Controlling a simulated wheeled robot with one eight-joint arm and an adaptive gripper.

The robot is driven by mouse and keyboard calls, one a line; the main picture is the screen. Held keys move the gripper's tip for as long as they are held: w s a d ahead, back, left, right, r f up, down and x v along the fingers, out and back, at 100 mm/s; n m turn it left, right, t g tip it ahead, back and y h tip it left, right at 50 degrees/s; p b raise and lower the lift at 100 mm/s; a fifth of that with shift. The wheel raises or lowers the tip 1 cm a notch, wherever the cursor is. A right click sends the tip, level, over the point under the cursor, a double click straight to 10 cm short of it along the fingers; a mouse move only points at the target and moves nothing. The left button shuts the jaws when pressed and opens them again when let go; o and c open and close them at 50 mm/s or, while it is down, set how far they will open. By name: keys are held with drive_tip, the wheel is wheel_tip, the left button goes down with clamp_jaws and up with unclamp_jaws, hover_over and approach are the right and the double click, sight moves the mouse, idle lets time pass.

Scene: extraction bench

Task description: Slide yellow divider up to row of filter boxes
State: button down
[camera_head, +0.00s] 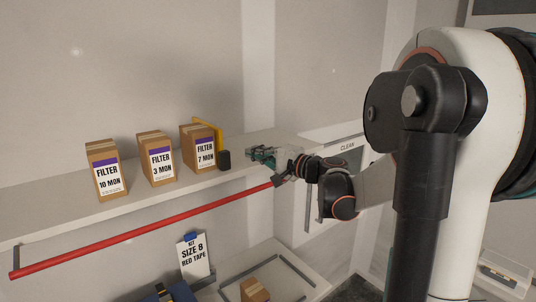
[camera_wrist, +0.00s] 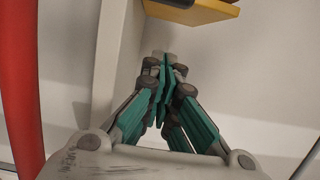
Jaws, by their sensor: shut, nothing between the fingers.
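The yellow divider (camera_head: 214,134) stands on the shelf at the right end of the row of boxes, close beside or against the rightmost box. A black block (camera_head: 223,160) sits at its front edge. The filter boxes are brown cartons with white labels: 10 MON (camera_head: 107,170), 3 MON (camera_head: 157,158) and 7 MON (camera_head: 199,148). My gripper (camera_head: 262,155) is to the right of the divider, apart from it, with its fingers shut and empty. In the wrist view the gripper's green fingers (camera_wrist: 165,85) meet, and the yellow divider (camera_wrist: 195,12) shows at the top edge.
A red rail (camera_head: 150,232) runs along the shelf's front, and its end is near my wrist. The shelf (camera_head: 50,212) is bare left of the boxes. A CLEAN surface (camera_head: 335,134) is at right. Below are a SIZE 8 RED TAPE sign (camera_head: 194,256) and a small carton (camera_head: 254,290).

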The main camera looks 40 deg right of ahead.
drive_tip(key=a, duration=0.2)
drive_tip(key=a+p, duration=0.1)
drive_tip(key=shift+w+a, duration=0.2)
drive_tip(key=shift+w, duration=0.05)
drive_tip(key=shift+s+a+r, duration=0.1)
drive_tip(key=shift+a, duration=0.3)
drive_tip(key=shift+a+f+b, duration=0.25)
drive_tip(key=shift+a+b, duration=0.1)
drive_tip(key=shift+a, duration=0.1)
drive_tip(key=shift+a+r, duration=0.15)
drive_tip(key=shift+a, duration=0.1)
drive_tip(key=shift+d, duration=0.15)
